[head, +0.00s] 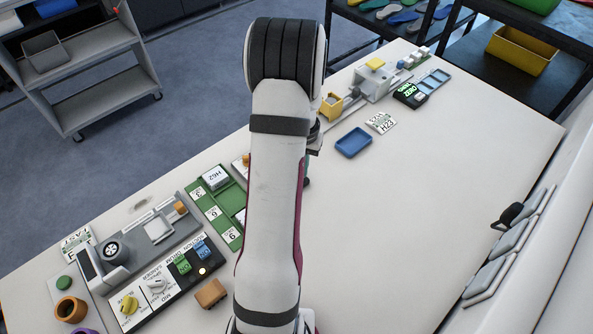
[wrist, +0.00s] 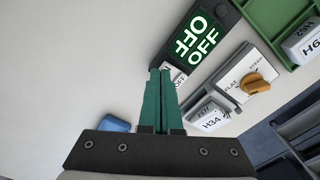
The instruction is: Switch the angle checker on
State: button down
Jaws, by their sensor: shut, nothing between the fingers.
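A dark box with a lit green sign reading OFF twice (wrist: 196,40) is at the upper middle of the wrist view; it looks like the angle checker, though no name on it is readable. A small white part (wrist: 179,76) at its lower end is partly covered by my fingers. My gripper (wrist: 160,71) has its green fingers shut and empty, tips beside that lower end; I cannot tell whether they touch it. In the head view, my arm hides this box and most of the gripper.
Right of the sign are a FLAT/STEEP panel with an orange knob (wrist: 257,85), a white H34 block (wrist: 209,119) and a green tray (wrist: 262,17). A blue object (wrist: 117,124) lies left of the fingers. In the head view, the right part of the table (head: 450,170) is clear.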

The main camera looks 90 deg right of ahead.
jog(key=shift+f, duration=0.75)
jog(key=shift+r, duration=3.55)
jog(key=w+a+r+n, duration=0.3)
jog(key=w+a+r, duration=0.1)
jog(key=w+a, duration=0.5)
jog(key=w+a+r+n, duration=0.35)
jog(key=w+a, duration=0.35)
jog(key=w, duration=0.4)
jog(key=w+a+r+n+y, duration=0.1)
jog(key=a+r+n, duration=0.1)
jog(key=a, duration=0.6)
jog(key=w+a+r+n, duration=0.2)
jog(key=a, duration=0.6)
jog(key=s+a+n, duration=0.5)
jog(key=s+a, duration=0.2)
jog(key=a, duration=0.4)
jog(key=shift+s+a+f+y, duration=0.2)
jog(key=shift+s+a+y, duration=0.1)
jog(key=shift+y, duration=0.1)
